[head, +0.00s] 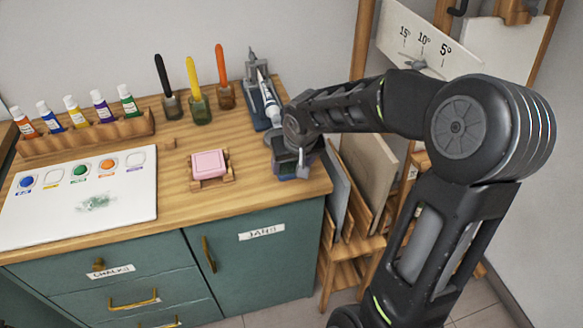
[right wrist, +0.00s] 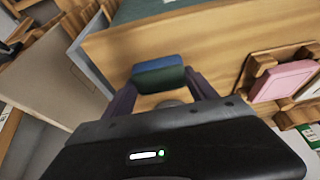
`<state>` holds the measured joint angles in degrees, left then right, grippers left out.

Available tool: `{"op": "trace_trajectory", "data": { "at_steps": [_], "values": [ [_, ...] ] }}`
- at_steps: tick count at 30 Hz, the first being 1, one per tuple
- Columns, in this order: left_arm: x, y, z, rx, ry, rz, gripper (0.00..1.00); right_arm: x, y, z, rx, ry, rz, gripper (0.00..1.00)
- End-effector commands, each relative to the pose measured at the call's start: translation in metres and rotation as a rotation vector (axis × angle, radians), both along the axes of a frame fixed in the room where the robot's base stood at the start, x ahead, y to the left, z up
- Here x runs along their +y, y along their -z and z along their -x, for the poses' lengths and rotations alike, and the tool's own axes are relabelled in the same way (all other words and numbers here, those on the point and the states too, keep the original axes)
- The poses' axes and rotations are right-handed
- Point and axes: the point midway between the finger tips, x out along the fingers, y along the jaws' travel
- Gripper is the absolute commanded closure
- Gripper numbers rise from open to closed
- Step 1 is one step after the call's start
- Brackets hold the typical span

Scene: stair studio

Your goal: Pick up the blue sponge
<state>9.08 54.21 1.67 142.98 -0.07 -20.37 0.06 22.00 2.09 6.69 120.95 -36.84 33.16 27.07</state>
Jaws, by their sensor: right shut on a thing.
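The blue sponge (right wrist: 158,72) shows in the right wrist view as a small block, blue on top with a dark green layer below. It sits between the two dark fingers of my right gripper (right wrist: 160,88), which is shut on it. In the head view my right gripper (head: 289,170) is pointed down near the right end of the wooden counter, and my wrist hides most of the sponge there. I cannot tell whether the sponge touches the counter. My left gripper is not in view.
A pink block (head: 209,164) sits in a wooden holder left of my gripper. Behind stand a tube on a grey stand (head: 266,100) and several brush jars (head: 200,108). A paint palette (head: 85,192) and a tube rack (head: 90,134) are at the left. Boards (head: 368,175) lean beside the counter's right end.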

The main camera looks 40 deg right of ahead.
Motion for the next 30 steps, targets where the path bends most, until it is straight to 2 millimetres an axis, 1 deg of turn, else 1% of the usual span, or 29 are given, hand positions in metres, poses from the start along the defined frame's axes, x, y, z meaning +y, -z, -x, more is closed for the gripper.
{"op": "trace_trajectory", "data": {
  "at_steps": [5, 8, 11, 18, 21, 25, 30],
  "values": [
    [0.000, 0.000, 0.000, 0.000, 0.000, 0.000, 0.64, 0.000, -0.003, 0.000, -0.002, 0.000, 0.001, 0.71],
    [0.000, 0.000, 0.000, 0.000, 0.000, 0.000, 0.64, 0.000, -0.012, -0.001, -0.003, 0.000, 0.002, 0.71],
    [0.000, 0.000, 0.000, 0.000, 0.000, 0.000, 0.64, 0.000, -0.027, -0.001, -0.005, -0.001, 0.002, 0.71],
    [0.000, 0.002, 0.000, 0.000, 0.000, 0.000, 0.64, 0.000, -0.074, -0.001, -0.005, 0.000, 0.001, 0.71],
    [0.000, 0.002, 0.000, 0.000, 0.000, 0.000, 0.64, 0.000, -0.089, -0.001, -0.004, 0.000, 0.001, 0.71],
    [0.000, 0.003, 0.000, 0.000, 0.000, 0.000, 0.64, 0.000, -0.099, 0.000, -0.001, 0.000, -0.001, 0.71],
    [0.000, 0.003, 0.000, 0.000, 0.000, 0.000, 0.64, 0.000, -0.100, 0.000, 0.000, -0.001, -0.001, 0.71]
  ]
}}
